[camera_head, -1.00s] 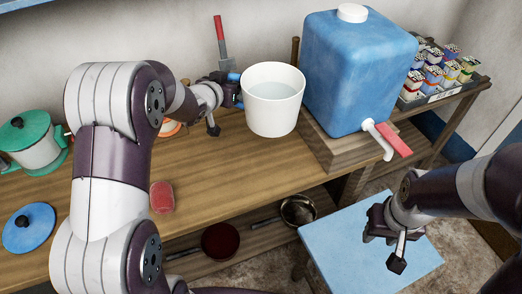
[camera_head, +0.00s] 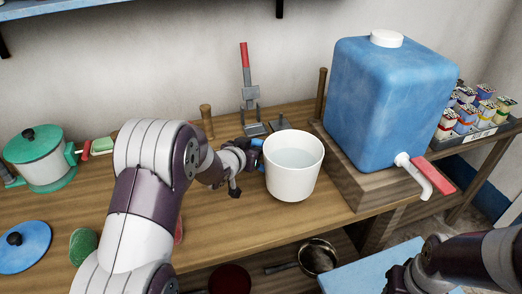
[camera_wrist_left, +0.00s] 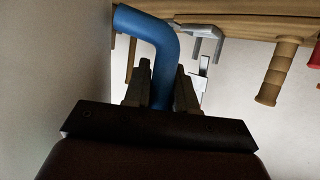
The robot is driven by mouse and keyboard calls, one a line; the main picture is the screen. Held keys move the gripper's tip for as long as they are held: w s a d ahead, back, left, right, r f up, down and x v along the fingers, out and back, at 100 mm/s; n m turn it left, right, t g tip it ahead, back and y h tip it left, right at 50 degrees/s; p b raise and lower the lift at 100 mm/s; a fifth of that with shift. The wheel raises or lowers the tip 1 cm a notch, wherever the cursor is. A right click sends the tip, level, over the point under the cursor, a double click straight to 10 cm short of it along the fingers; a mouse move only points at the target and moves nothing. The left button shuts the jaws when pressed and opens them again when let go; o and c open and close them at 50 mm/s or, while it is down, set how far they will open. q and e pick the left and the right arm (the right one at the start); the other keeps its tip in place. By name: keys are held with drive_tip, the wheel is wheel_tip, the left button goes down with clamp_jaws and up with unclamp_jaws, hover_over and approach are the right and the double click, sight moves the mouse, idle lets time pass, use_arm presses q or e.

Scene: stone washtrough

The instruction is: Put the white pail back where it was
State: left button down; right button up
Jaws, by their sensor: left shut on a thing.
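The white pail (camera_head: 290,178) holds water and stands upright over the wooden counter, left of the blue tank. I cannot tell whether its base touches the wood. My left gripper (camera_head: 256,154) is at the pail's left side, shut on its blue handle. In the left wrist view the curved blue handle (camera_wrist_left: 158,45) runs between the two fingers (camera_wrist_left: 161,85); the pail's white body is not clearly visible there. My right gripper (camera_head: 398,278) is low at the right, mostly cut off by the picture's bottom edge.
The blue tank (camera_head: 390,105) with a red-handled tap (camera_head: 428,174) stands right of the pail on a wooden block (camera_head: 360,185). Behind stand a red-handled lever pump (camera_head: 248,95) and wooden pegs (camera_head: 207,120). A green pot (camera_head: 40,160) and blue lid (camera_head: 24,247) are left.

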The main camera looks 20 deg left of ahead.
use_arm(q)
drive_tip(key=shift+f+b, duration=0.3)
drive_tip(key=shift+f, duration=1.55)
drive_tip(key=c, duration=0.9)
unclamp_jaws()
drive_tip(key=shift+s+f, duration=0.1)
drive_tip(key=shift+f, duration=0.05)
drive_tip(key=shift+s+r, duration=0.15)
drive_tip(key=shift+r, duration=0.05)
drive_tip(key=p+v, duration=0.1)
drive_tip(key=v, duration=1.1)
drive_tip(key=s+f+g+y, duration=0.1)
drive_tip(key=s+g, duration=0.1)
drive_tip(key=s+f+n+g+y, duration=0.1)
drive_tip(key=s+g, duration=0.1)
drive_tip(key=s+f+g, duration=0.1)
drive_tip(key=s+f, duration=0.1)
drive_tip(key=shift+s+d+g+y, duration=0.25)
drive_tip(key=shift+s+g+y, duration=0.15)
drive_tip(key=s+d+g, duration=0.1)
drive_tip(key=s+g, duration=0.1)
drive_tip(key=s, duration=0.2)
drive_tip(key=s+d+g, duration=0.1)
drive_tip(key=s+g, duration=0.1)
drive_tip(key=s, duration=0.2)
drive_tip(key=s+d+f+n+g, duration=0.1)
drive_tip(key=s+d+g, duration=0.1)
drive_tip(key=s, duration=0.2)
drive_tip(key=shift+s, duration=0.3)
